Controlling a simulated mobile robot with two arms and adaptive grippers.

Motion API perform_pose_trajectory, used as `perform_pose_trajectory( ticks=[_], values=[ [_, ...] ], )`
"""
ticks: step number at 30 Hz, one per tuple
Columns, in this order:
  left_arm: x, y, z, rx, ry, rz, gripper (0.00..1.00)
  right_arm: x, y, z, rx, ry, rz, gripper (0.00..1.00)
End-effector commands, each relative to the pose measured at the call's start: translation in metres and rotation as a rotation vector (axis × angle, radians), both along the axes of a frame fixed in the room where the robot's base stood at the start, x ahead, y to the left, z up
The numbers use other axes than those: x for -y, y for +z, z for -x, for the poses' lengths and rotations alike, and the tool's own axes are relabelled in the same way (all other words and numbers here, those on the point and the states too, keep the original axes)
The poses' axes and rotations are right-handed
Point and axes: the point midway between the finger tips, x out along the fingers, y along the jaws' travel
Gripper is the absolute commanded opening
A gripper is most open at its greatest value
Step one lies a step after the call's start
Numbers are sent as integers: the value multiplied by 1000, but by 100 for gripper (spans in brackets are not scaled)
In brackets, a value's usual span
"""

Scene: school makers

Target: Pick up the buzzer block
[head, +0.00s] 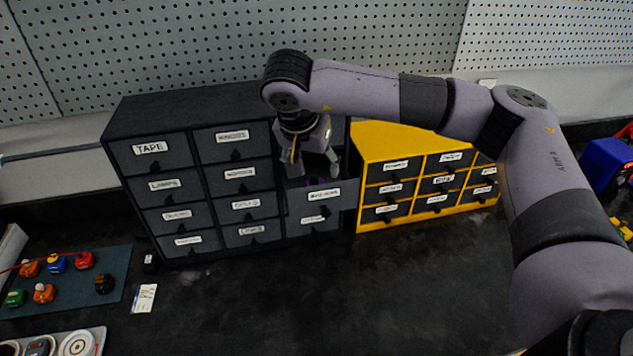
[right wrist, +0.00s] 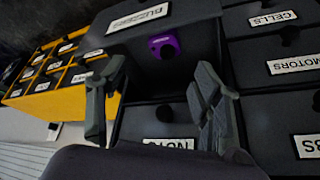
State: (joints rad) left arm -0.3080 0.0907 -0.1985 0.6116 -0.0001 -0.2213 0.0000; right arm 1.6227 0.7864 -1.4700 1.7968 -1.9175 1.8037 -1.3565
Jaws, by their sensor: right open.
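The buzzer block is a small purple block (right wrist: 163,43) lying in an open drawer, close behind the drawer front. The open dark drawer (head: 348,194) sticks out of the black cabinet, and its label, upside down in the right wrist view (right wrist: 138,18), reads BUZZERS. My right gripper (head: 310,165) points down over this drawer. In the right wrist view its open fingers (right wrist: 162,75) stand on either side of the block's line, with nothing between them. They are apart from the block. In the head view the gripper and drawer wall mostly hide the block. My left gripper is out of view.
The black drawer cabinet (head: 190,104) has several shut, labelled drawers. A yellow drawer cabinet (head: 385,143) stands close on its right. A mat (head: 121,262) with coloured blocks lies at the left. The counter in front is mostly clear. A pegboard wall stands behind.

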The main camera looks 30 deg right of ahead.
Motion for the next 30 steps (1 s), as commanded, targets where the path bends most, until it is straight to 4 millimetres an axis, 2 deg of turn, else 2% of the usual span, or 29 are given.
perform_pose_trajectory(
  ticks=[7,12,16,25,30],
  values=[
    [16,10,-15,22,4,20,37,5,-15,-6,-2,1,0,60],
    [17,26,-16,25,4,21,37,9,-36,-15,-4,1,1,60],
    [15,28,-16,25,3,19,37,14,-53,-20,-1,0,0,60],
    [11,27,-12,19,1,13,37,15,-58,-21,1,0,0,60],
    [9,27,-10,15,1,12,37,15,-58,-21,1,0,-1,49]
  ],
)
